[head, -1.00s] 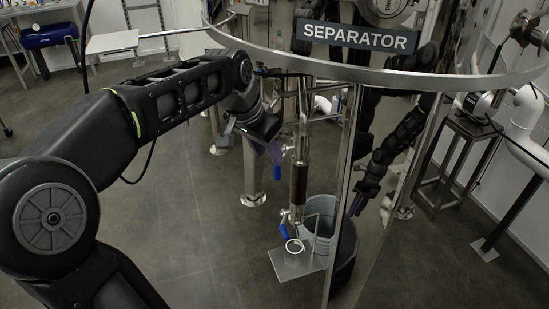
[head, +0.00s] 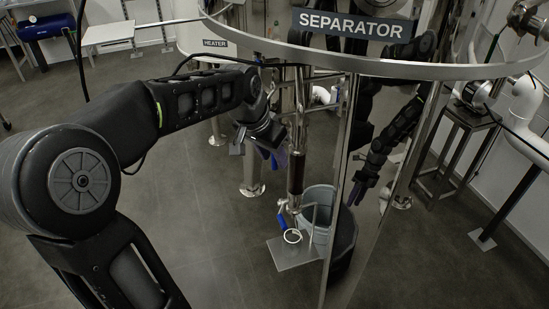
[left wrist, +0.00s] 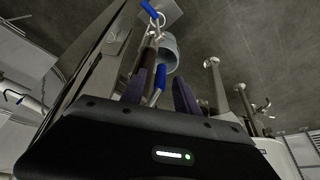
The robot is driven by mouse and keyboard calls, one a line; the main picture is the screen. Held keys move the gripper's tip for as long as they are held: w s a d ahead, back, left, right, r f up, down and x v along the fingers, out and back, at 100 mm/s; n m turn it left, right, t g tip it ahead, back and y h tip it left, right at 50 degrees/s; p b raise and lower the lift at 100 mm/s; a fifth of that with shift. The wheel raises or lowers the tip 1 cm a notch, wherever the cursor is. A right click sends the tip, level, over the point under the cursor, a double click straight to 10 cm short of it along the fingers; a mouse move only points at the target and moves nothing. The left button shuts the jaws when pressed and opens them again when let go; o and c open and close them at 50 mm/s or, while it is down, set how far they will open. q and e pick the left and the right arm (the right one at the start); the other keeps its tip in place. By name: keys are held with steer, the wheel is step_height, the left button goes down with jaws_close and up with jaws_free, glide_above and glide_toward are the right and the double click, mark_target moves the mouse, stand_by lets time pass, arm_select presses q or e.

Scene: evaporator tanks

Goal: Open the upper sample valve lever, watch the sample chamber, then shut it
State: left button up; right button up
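The upper sample valve lever (head: 274,163) is blue and points down, partly hidden by my left gripper (head: 277,157). In the left wrist view this blue lever (left wrist: 157,88) shows between the two purple fingers of the left gripper (left wrist: 163,90), which are apart; contact cannot be told. The sample chamber (head: 296,174) is a dark brownish upright tube below the upper valve, beside the gripper. A lower blue lever (head: 282,223) sits under the chamber, above a white ring. My right gripper is not seen directly.
A grey bucket (head: 318,203) and a metal plate (head: 288,259) are below the chamber. The polished separator tank (head: 345,255) stands close on the right and mirrors my arm. A steel leg (head: 252,165) stands left of the chamber. Floor at the left is clear.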

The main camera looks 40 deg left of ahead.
arm_select(q)
steer(key=shift+x, duration=1)
steer(key=shift+c, duration=0.4)
jaws_close()
steer(key=shift+r, duration=0.1)
